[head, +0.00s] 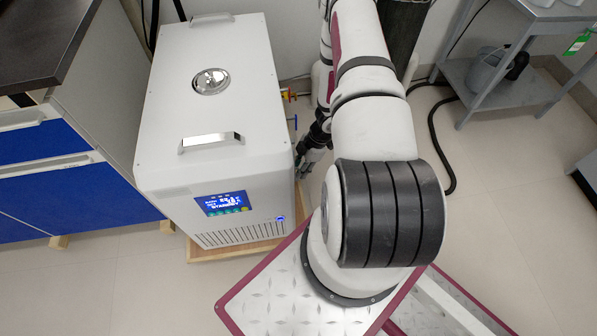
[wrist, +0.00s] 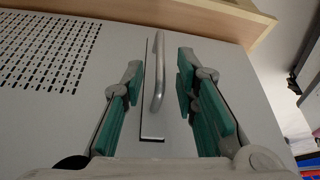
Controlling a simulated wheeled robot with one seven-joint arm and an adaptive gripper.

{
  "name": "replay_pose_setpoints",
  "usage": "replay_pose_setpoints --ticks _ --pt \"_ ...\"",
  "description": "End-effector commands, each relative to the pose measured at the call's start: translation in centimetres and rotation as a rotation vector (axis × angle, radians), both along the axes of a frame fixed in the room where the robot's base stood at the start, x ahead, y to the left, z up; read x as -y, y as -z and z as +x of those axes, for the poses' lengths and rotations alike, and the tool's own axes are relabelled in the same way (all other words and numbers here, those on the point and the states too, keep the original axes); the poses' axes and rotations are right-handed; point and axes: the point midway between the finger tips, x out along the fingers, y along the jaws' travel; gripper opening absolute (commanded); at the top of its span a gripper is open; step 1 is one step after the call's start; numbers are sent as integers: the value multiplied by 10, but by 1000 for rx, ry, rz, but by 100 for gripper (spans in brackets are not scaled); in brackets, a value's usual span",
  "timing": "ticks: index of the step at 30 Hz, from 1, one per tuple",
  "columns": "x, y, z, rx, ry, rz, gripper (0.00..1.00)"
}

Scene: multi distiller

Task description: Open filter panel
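The white distiller unit (head: 228,95) stands on a wooden base left of my arm in the head view. Its side with the filter panel fills much of the wrist view. The panel (wrist: 154,110) appears as a narrow outlined strip with a silver bar handle (wrist: 160,75). My gripper (wrist: 158,78) is open, with one green-padded finger on each side of the handle. No finger visibly touches the handle; the depth between them is hard to tell. In the head view my gripper (head: 312,145) is small and dark beside the unit's right side, partly hidden by my arm.
Rows of vent slots (wrist: 50,50) lie left of the panel. A blue-fronted cabinet (head: 70,190) stands left of the unit. A grey metal cart (head: 500,80) stands at the back right, with a black cable (head: 440,150) on the floor.

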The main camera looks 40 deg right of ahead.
Motion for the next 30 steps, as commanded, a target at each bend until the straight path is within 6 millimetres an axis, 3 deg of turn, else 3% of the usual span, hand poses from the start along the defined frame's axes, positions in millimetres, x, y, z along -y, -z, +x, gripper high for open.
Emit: replay_pose_setpoints --ticks 12,16,25,30 --pt "-2 7 1 0 0 -1 27" --pt "-2 7 1 0 0 -1 0" --pt "-1 7 0 0 -1 -1 0" --pt "13 7 -9 -2 0 -4 0"
